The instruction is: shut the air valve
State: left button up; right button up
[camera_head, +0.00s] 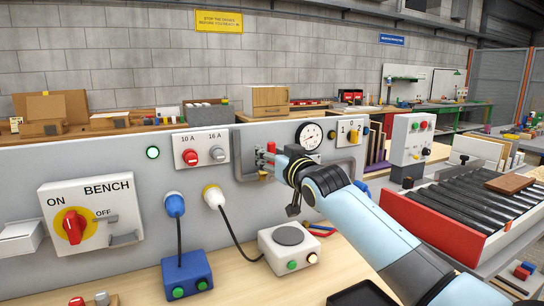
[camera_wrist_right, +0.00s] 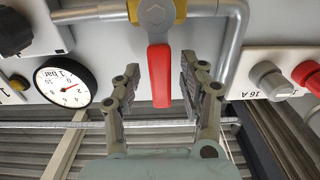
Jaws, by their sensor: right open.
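The air valve has a red lever (camera_wrist_right: 160,75) on a brass body (camera_wrist_right: 153,10), set in a grey pipe on the panel. In the right wrist view the lever stands across the pipe. In the head view the red lever (camera_head: 271,147) points up, partly hidden by my gripper. My right gripper (camera_wrist_right: 161,72) is open, with one finger on each side of the lever and a gap to both. In the head view my right gripper (camera_head: 264,161) is in front of the pipe. My left gripper is not in view.
A pressure gauge (camera_head: 309,135) sits right of the valve. A 10 A/16 A switch plate (camera_head: 201,149) is to its left. Below are a white plug with its cable (camera_head: 213,196) and a box with a round plate (camera_head: 290,247). A BENCH switch (camera_head: 89,213) is far left.

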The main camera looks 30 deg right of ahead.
jog(key=shift+s, duration=0.1)
jog(key=s, duration=1.1)
jog(key=shift+s+a, duration=0.35)
jog(key=shift+s, duration=0.05)
